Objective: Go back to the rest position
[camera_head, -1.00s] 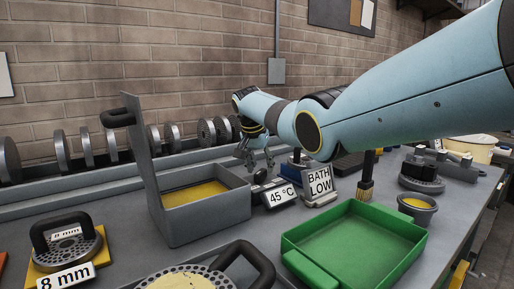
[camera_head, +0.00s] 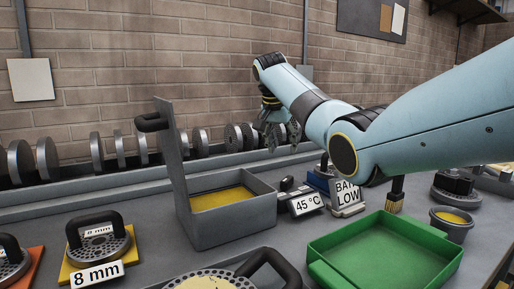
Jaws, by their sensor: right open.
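My right gripper (camera_head: 280,134) hangs from the light blue right arm, above and behind the grey bath box. It is open, with nothing seen between its fingers, and stands apart from the things on the bench. The grey box (camera_head: 236,227) holds a yellow content and its lid (camera_head: 172,160) with a black handle stands raised on the left side. A "45 °C" sign (camera_head: 307,203) and a partly hidden "BATH LOW" sign (camera_head: 347,197) stand to the right of the box. My left gripper is not in view.
A green tray (camera_head: 443,246) lies at the front right, with a small cup (camera_head: 453,219) behind it. A plate with an "8 mm" label (camera_head: 97,273) sits front left. Another handled plate (camera_head: 218,284) is at the front. Discs (camera_head: 96,152) stand in a rack along the brick wall.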

